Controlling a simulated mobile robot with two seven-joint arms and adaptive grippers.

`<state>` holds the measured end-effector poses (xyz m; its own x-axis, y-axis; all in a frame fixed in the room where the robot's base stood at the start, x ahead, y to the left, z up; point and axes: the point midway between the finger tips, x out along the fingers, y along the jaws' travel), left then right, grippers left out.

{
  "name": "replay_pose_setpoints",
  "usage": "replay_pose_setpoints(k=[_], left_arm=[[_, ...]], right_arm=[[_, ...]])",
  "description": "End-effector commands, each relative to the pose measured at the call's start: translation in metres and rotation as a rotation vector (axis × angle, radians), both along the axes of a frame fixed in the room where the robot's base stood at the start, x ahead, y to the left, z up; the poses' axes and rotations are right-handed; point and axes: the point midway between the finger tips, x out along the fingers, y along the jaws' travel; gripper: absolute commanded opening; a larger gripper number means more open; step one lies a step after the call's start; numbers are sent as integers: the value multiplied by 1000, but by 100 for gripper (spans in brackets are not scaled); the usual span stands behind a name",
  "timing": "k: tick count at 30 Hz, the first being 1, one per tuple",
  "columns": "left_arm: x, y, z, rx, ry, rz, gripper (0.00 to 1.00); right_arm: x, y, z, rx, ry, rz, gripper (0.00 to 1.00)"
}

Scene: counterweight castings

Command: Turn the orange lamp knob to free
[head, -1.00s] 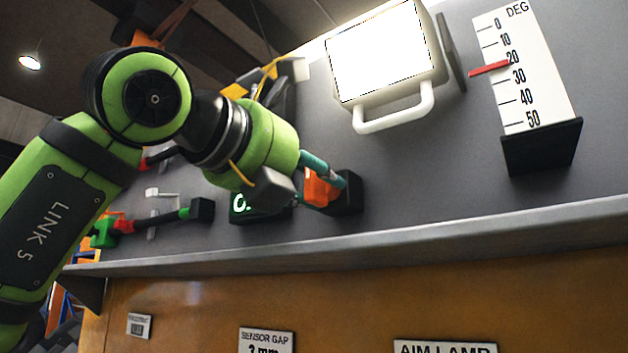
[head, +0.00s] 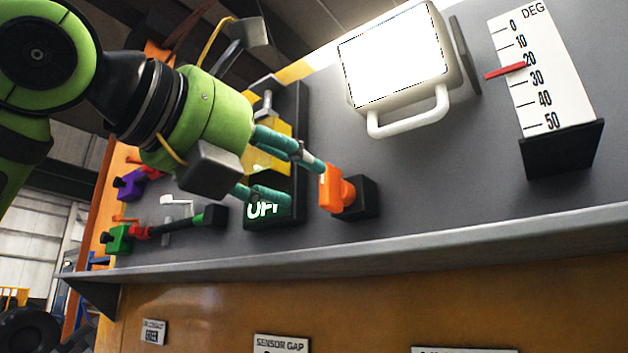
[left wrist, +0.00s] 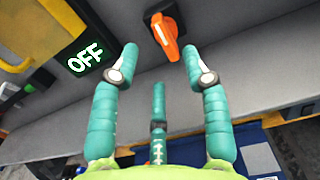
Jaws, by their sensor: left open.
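The orange knob (head: 335,189) sits on a black base (head: 363,198) on the grey panel. In the left wrist view the knob (left wrist: 165,38) has a slanted grip with a pale line on its end. My left gripper (head: 298,182) is open and empty, just left of the knob in the head view. In the left wrist view its teal fingers (left wrist: 160,72) are spread, and the knob lies beyond the gap between the tips, apart from them. The bright lamp (head: 394,54) with a white handle is up and right of the knob. My right gripper is not in view.
A degree scale (head: 540,75) at the right has a red pointer (head: 505,71) near 20. A lit OFF display (head: 263,209) lies left of the knob, partly behind my fingers. A grey ledge (head: 420,254) runs below. Green and purple clamps (head: 118,238) are at the left.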

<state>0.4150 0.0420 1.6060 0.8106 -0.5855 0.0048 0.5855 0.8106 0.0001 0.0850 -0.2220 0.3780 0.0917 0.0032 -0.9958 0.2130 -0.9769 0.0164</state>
Motion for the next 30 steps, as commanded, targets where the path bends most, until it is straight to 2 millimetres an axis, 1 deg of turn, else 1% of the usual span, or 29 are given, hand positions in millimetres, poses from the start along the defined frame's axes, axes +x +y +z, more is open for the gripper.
replay_pose_setpoints(k=[1, 3, 9, 14, 30], left_arm=[[-9, 7, 1, -1, -5, 1, 46], [-19, 15, 1, -2, -4, 1, 46], [-36, 27, 0, -1, -2, 0, 46], [-39, 29, 0, -1, -2, 0, 46], [-39, 29, 0, -2, -1, 0, 46]], right_arm=[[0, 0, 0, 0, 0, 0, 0], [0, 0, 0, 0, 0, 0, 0], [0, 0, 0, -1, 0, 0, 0], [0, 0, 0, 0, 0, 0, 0], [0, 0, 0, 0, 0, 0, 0]])
